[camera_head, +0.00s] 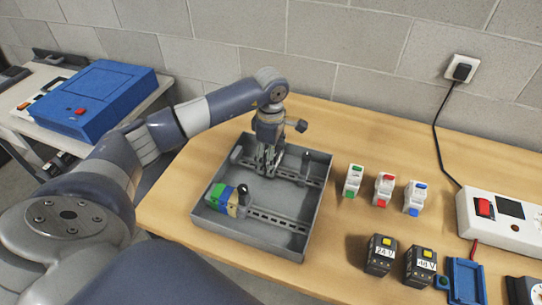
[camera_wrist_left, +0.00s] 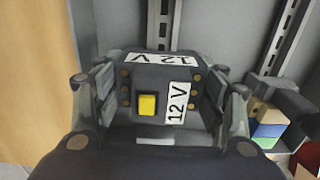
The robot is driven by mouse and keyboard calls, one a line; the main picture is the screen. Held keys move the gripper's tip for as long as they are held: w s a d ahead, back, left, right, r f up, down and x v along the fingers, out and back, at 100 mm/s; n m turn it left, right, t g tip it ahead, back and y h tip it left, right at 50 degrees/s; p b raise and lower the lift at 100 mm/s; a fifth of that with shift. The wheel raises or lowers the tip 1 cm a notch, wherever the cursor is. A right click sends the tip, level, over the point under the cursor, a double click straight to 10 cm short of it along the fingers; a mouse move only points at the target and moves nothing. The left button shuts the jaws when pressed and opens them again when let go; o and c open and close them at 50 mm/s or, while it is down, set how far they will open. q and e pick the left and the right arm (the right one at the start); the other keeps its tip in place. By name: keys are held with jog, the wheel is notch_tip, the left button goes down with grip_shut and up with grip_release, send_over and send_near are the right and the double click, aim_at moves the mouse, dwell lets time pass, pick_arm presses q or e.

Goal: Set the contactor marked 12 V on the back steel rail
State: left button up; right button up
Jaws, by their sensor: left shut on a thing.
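My left gripper (camera_head: 268,163) is shut on the contactor marked 12 V (camera_wrist_left: 147,85), a dark block with a yellow button and white labels. In the left wrist view it sits between both fingers; in the head view the gripper mostly hides it. The gripper is inside the grey tray (camera_head: 317,190), at the left part of the back steel rail (camera_head: 312,181). That rail also shows behind the contactor in the left wrist view (camera_wrist_left: 156,22). I cannot tell whether the contactor touches the rail. My right gripper is not in view.
The front rail (camera_head: 280,221) carries green, blue and yellowish blocks (camera_head: 223,198) at its left. Right of the tray stand small modules (camera_head: 384,189) and contactors marked 24 V (camera_head: 382,254) and 48 V (camera_head: 420,264). A white socket box (camera_head: 500,220) is far right.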

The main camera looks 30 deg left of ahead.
pick_arm(q)
jog(key=shift+f, duration=0.3)
jog(key=o, duration=1.4)
notch_tip(320, 180, up, 12)
